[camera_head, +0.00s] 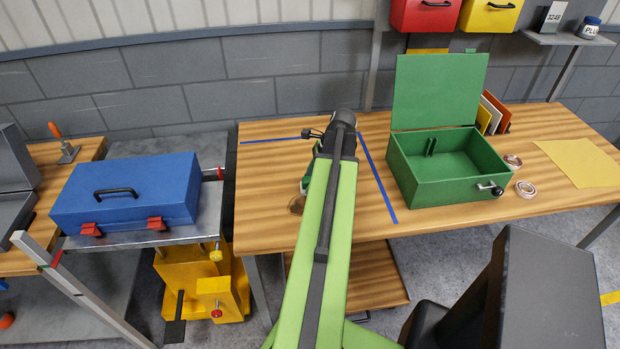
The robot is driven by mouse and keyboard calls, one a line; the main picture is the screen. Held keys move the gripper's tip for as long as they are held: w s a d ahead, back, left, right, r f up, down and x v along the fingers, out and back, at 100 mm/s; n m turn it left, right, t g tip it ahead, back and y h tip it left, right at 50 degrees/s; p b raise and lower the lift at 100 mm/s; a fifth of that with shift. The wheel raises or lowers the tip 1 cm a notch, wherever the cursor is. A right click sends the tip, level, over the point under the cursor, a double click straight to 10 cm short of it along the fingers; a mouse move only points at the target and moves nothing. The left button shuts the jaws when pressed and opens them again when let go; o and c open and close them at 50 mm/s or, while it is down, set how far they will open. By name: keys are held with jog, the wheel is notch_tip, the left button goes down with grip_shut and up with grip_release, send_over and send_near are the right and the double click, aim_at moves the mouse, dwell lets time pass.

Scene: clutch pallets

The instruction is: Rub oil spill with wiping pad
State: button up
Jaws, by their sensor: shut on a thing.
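The oil spill (297,204) is a small brown patch on the wooden workbench, just left of my arm. A small green and pale piece, seemingly the wiping pad (305,184), shows at the arm's left edge, right by the spill. My gripper (312,165) is low over the bench there and mostly hidden behind my green arm. It is shut on the pad. The arm hides the fingertips, most of the pad and perhaps part of the spill. I cannot tell whether the pad touches the bench or the spill.
Blue tape (377,180) marks an area around the spill. An open green box (445,178) stands to the right, with two rings (519,175) and a yellow sheet (580,162) beyond. A closed blue case (128,190) lies on a metal table at left.

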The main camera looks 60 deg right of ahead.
jog(key=shift+s+a+f, duration=0.1)
jog(key=shift+s+a, duration=0.35)
jog(key=shift+a, duration=0.2)
jog(key=shift+s+a, duration=0.45)
jog(key=shift+a, duration=0.2)
jog(key=shift+s+d, duration=0.85)
jog(key=shift+s, duration=0.1)
jog(key=shift+w+d, duration=1.2)
jog(key=shift+d, duration=0.4)
jog(key=shift+w+d, duration=1.15)
jog(key=shift+d, duration=0.5)
jog(key=shift+w+d, duration=1.2)
jog(key=shift+d, duration=0.4)
jog(key=shift+s+d, duration=0.75)
jog(key=shift+s, duration=0.25)
jog(key=shift+s+a, duration=0.6)
jog(key=shift+a, duration=0.3)
jog(key=shift+s+a, duration=0.55)
jog(key=shift+a, duration=0.3)
jog(key=shift+s+a+f, duration=0.1)
jog(key=shift+s+a, duration=0.55)
jog(key=shift+a, duration=0.25)
jog(key=shift+s+a, duration=0.65)
jog(key=shift+a, duration=0.25)
jog(key=shift+s+a, duration=0.55)
jog(key=shift+a, duration=0.2)
jog(key=shift+s+a, duration=0.5)
jog(key=shift+a, duration=0.25)
jog(key=shift+d, duration=0.1)
